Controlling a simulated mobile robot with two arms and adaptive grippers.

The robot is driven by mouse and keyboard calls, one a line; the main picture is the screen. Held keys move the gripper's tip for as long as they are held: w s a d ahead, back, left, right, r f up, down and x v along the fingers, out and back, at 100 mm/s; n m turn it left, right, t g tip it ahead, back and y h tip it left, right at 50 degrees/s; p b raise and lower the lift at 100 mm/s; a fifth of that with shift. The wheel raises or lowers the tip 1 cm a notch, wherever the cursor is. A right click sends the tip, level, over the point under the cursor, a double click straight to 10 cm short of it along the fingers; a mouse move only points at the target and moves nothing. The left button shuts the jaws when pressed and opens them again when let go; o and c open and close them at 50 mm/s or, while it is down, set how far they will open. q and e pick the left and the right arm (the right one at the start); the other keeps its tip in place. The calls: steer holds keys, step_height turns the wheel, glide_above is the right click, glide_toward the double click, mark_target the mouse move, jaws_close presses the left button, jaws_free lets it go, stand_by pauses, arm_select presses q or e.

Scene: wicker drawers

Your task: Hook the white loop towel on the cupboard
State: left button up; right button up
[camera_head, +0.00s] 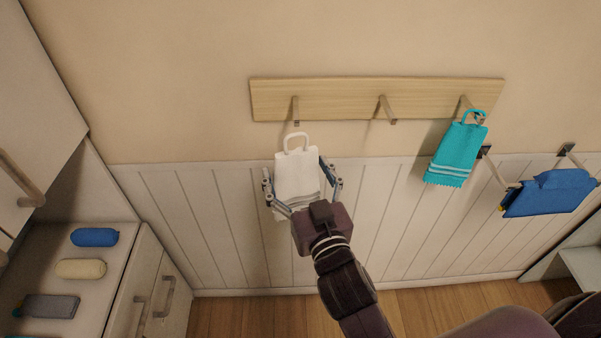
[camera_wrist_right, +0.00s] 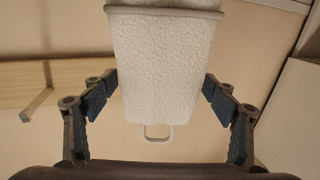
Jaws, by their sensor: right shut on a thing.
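The white loop towel (camera_head: 296,177) is held upright in my right gripper (camera_head: 300,185), whose fingers stand on either side of it. Its white loop (camera_head: 296,136) points up, just below the left peg (camera_head: 296,111) of the wooden rack (camera_head: 340,98) in the head view. I cannot tell how far the loop is from the peg in depth. In the right wrist view the towel (camera_wrist_right: 165,65) fills the middle between the fingers, its loop (camera_wrist_right: 158,134) at the bottom. My left gripper is not in view.
The rack's middle peg (camera_head: 387,110) is bare. A teal towel (camera_head: 457,153) hangs on its right peg. A blue cloth (camera_head: 552,193) hangs farther right. Rolled towels, one blue (camera_head: 95,237), lie on the cabinet at the left, near a cupboard handle (camera_head: 22,180).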

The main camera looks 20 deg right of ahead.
steer(key=shift+d+r, duration=0.1)
steer(key=shift+r, duration=0.1)
steer(key=shift+d, duration=0.15)
steer(key=shift+w, duration=0.25)
steer(key=shift+w+d+f, duration=0.1)
steer(key=shift+w+d, duration=0.05)
steer(key=shift+w, duration=0.55)
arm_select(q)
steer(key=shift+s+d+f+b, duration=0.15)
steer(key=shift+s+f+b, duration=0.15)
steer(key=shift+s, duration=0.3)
arm_select(e)
steer(key=w+d+f, duration=0.1)
steer(key=w+d, duration=0.1)
steer(key=w, duration=0.5)
steer(key=shift+f, duration=0.15)
